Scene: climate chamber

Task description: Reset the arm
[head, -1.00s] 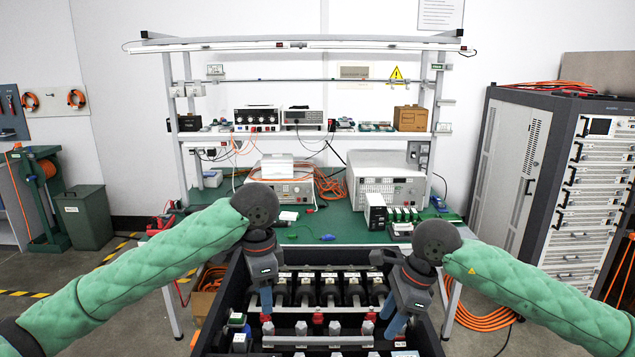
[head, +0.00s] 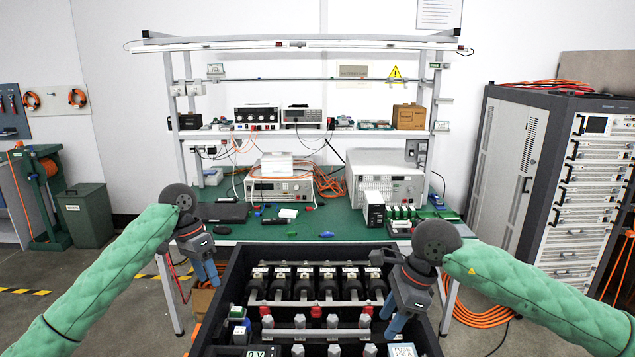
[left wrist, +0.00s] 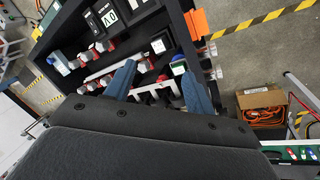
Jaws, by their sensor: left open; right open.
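My left gripper (head: 207,273) is open and empty at the left of the black box, outside its left wall in the head view. Its blue fingers also show in the left wrist view (left wrist: 163,80), apart, with the box's contents beyond them. My right gripper (head: 397,325) is open above the right part of the black box (head: 233,268) and points down. Nothing shows between its blue fingers. The black box holds a row of black modules (head: 325,283), red caps and several grey posts (head: 300,322).
A green-topped bench (head: 270,230) with instruments stands behind the box. A grey rack cabinet (head: 530,165) is at the right. A green bin (head: 85,215) stands at the left. A cardboard box with orange cable (left wrist: 262,105) sits on the floor. Floor is open at the left.

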